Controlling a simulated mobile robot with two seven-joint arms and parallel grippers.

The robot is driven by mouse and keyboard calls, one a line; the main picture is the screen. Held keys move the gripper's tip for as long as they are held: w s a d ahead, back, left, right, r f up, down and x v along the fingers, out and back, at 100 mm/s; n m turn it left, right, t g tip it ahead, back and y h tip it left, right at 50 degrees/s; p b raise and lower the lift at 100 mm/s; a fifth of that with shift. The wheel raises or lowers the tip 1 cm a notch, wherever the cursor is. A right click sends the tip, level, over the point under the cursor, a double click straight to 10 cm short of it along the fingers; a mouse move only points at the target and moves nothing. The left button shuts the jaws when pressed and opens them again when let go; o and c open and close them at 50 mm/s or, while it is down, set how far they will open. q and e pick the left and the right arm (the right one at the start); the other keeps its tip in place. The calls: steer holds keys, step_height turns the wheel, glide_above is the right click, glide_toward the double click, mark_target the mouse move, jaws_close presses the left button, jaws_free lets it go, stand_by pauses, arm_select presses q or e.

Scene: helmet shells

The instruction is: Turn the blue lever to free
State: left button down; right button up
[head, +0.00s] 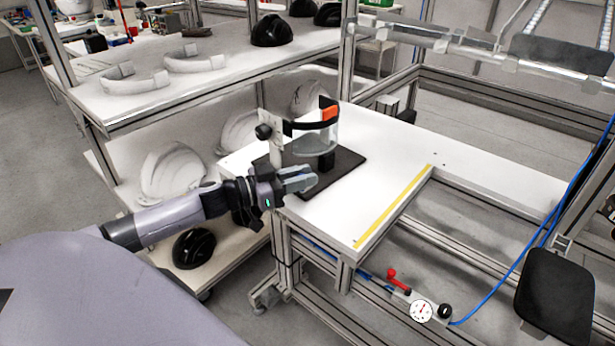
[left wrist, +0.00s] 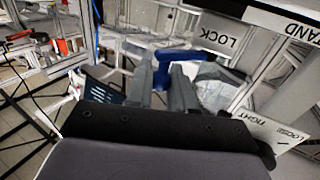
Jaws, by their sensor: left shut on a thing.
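The blue lever (left wrist: 186,56) shows in the left wrist view, between the tips of my left gripper (left wrist: 172,70). The gripper is shut on it. In the head view my left gripper (head: 306,178) is at the near left edge of the white table, beside the black base plate (head: 345,167) of the stand. The lever is hidden there. A white LOCK label (left wrist: 222,38) is upside down just right of the lever; I see no FREE label. My right gripper is not in view.
A clear visor with a black band and orange part (head: 330,113) is on the stand, close behind my left gripper. A shelf with white shells (head: 195,62) stands at left. The white table (head: 385,205) is bare right of the plate. A red-handled valve (head: 398,281) sits below.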

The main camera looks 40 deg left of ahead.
arm_select(q)
steer(key=shift+s+a+f+m+g+h+b, duration=0.1)
steer(key=shift+a+m+g+h+b, duration=0.15)
steer(key=shift+m+g+h+b, duration=0.25)
steer(key=shift+a+f+m+g+h+b, duration=0.1)
steer(key=shift+a+m+g+h+b, duration=0.2)
steer(key=shift+h, duration=0.4)
steer(key=shift+s+a+m+g+h+b, duration=0.15)
steer(key=shift+a+m+g+h+b, duration=0.05)
steer(key=shift+m+g+h+b, duration=0.75)
steer(key=shift+s+a+r+m+g+h+b, duration=0.1)
steer(key=shift+m+g+h+b, duration=0.3)
steer(key=shift+g, duration=0.1)
steer(key=shift+s+a+m+g+h+b, duration=0.1)
steer(key=shift+m+g+h+b, duration=0.25)
steer(key=shift+g, duration=0.1)
steer(key=c, duration=1.1)
jaws_free()
